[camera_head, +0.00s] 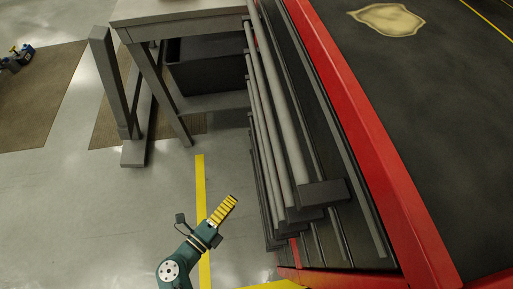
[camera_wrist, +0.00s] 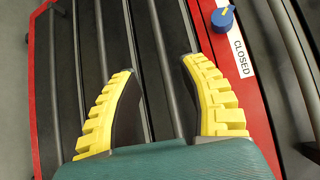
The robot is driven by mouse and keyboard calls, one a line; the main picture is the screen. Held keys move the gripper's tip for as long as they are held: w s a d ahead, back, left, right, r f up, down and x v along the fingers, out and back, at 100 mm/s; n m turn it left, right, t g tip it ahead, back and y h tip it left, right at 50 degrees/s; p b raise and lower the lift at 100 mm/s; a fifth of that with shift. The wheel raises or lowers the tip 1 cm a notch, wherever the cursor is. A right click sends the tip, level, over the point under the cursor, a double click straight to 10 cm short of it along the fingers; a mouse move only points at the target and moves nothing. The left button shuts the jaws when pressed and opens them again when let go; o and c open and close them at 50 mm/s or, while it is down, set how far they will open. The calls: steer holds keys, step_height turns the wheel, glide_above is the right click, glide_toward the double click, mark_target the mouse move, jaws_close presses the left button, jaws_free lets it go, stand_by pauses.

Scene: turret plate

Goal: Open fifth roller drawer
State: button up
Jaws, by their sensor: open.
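A roller cabinet with a red frame (camera_head: 372,120) fills the right of the head view. Its dark drawers carry several long grey bar handles (camera_head: 280,120), stacked one below another. I cannot tell which one is the fifth. My gripper (camera_head: 233,199) is left of the handles at the lower middle, apart from them in that view. In the wrist view my gripper (camera_wrist: 157,66) has its yellow ribbed fingers spread, facing the dark drawer fronts. A bar handle (camera_wrist: 162,48) runs between the fingertips; contact cannot be told. The drawers look shut.
A blue knob (camera_wrist: 223,17) and a "CLOSED" label (camera_wrist: 243,57) are on the red frame's right side. A grey workbench (camera_head: 185,22) with a dark bin (camera_head: 207,68) stands behind. Floor with a yellow line (camera_head: 200,180) is clear left of the cabinet.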

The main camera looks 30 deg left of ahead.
mark_target(261, 173)
steer(key=b+x, duration=0.2)
steer(key=x, duration=0.3)
steer(key=d+b+x, duration=0.1)
steer(key=b+x, duration=0.1)
steer(key=x, duration=0.3)
steer(key=b+x, duration=0.2)
steer(key=x, duration=0.3)
steer(key=shift+s+d+f, duration=0.15)
steer(key=shift+s+f, duration=0.05)
steer(key=shift+f, duration=0.1)
steer(key=shift+s, duration=0.1)
jaws_close()
